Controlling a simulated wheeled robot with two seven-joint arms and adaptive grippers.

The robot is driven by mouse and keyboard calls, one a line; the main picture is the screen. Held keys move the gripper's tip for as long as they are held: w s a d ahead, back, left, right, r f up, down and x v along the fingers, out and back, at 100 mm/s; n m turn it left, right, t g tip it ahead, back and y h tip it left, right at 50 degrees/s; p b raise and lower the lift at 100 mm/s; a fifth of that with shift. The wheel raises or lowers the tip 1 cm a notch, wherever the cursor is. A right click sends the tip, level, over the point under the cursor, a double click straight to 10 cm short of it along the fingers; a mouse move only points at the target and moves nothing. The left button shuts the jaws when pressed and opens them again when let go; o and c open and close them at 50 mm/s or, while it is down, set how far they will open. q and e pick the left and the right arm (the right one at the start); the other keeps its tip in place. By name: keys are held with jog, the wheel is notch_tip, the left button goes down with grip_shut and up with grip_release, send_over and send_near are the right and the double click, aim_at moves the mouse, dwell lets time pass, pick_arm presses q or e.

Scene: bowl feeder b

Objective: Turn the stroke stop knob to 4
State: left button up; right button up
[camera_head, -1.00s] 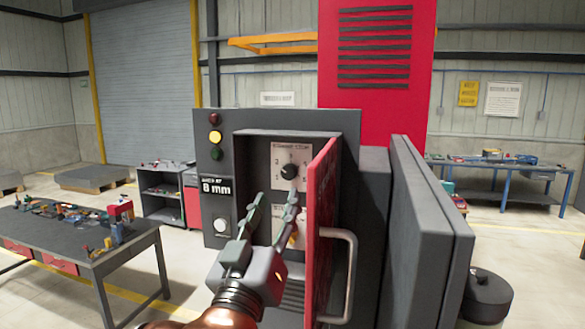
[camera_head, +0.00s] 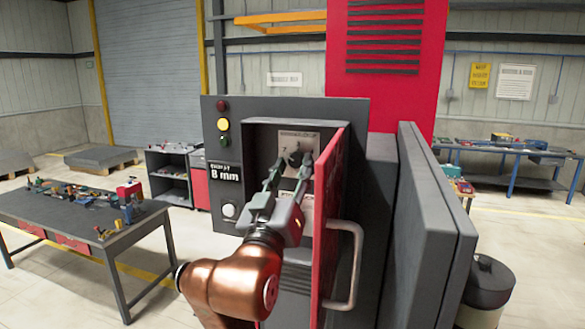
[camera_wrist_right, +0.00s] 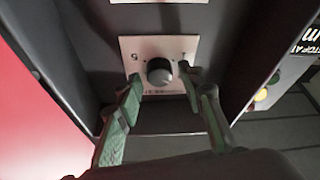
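The stroke stop knob (camera_head: 295,158) is a round black knob on a light dial plate (camera_head: 299,137) inside the recess of the grey machine cabinet. In the right wrist view the knob (camera_wrist_right: 159,71) is in plain sight, with the plate (camera_wrist_right: 178,46) around it upside down. Its pointer direction cannot be made out. My right gripper (camera_head: 290,165) is open in front of the dial. In the wrist view the right gripper's fingertips (camera_wrist_right: 161,79) stand on either side of the knob, with gaps visible on both sides. My left gripper is not in view.
The open red door (camera_head: 328,210) with its grey handle (camera_head: 356,265) stands close to the right of my arm. The recess walls enclose the dial. A "8 mm" sign (camera_head: 225,174) and lamps (camera_head: 223,124) are left. A cluttered table (camera_head: 90,215) stands further left.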

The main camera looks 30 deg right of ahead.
grip_shut()
dwell(0.3)
